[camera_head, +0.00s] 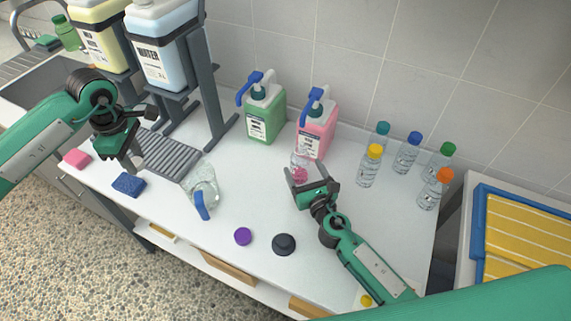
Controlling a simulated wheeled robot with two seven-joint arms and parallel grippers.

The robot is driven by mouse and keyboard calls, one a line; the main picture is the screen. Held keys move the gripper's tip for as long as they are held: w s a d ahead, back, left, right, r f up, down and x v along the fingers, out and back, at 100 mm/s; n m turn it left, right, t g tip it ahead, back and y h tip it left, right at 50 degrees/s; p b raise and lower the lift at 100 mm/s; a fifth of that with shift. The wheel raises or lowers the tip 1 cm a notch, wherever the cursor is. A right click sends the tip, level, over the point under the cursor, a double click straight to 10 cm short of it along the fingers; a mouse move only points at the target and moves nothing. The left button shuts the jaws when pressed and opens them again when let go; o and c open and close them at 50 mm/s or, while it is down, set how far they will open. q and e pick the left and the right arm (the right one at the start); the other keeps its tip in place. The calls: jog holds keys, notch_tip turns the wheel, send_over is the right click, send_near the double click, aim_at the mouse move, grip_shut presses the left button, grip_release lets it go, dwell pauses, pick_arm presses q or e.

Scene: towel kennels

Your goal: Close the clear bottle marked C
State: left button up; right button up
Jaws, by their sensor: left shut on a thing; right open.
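A small clear bottle (299,163) with some pink in its bottom stands in front of the pink jug, with no cap seen on it. I cannot read a letter on it. My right gripper (306,178) is open just in front of it, its fingers close to the bottle's lower part; I cannot tell if they touch. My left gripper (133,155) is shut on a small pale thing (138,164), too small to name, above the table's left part. A purple cap (243,236) and a dark round cap (284,244) lie at the table's front.
Several clear capped bottles (368,168) stand at the back right. Green (265,118) and pink (316,135) pump jugs stand at the back. A clear container with a blue part (202,190), a blue sponge (129,185), a pink sponge (77,158) and a ribbed rack (168,155) are at left.

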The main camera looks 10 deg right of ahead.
aim_at(298, 157)
jog(key=shift+w+a+r, duration=0.1)
jog(key=shift+w+a, duration=0.05)
jog(key=shift+w, duration=0.7)
jog(key=shift+w+a+r, duration=0.1)
jog(key=shift+w+a, duration=0.1)
jog(key=shift+w, duration=0.7)
jog(key=shift+w+a, duration=0.15)
jog(key=shift+w, duration=0.7)
pick_arm(q)
jog(key=shift+r, duration=0.1)
pick_arm(e)
jog(key=c, duration=1.1)
pick_arm(q)
jog(key=shift+r, duration=0.15)
pick_arm(e)
jog(key=shift+r, duration=0.2)
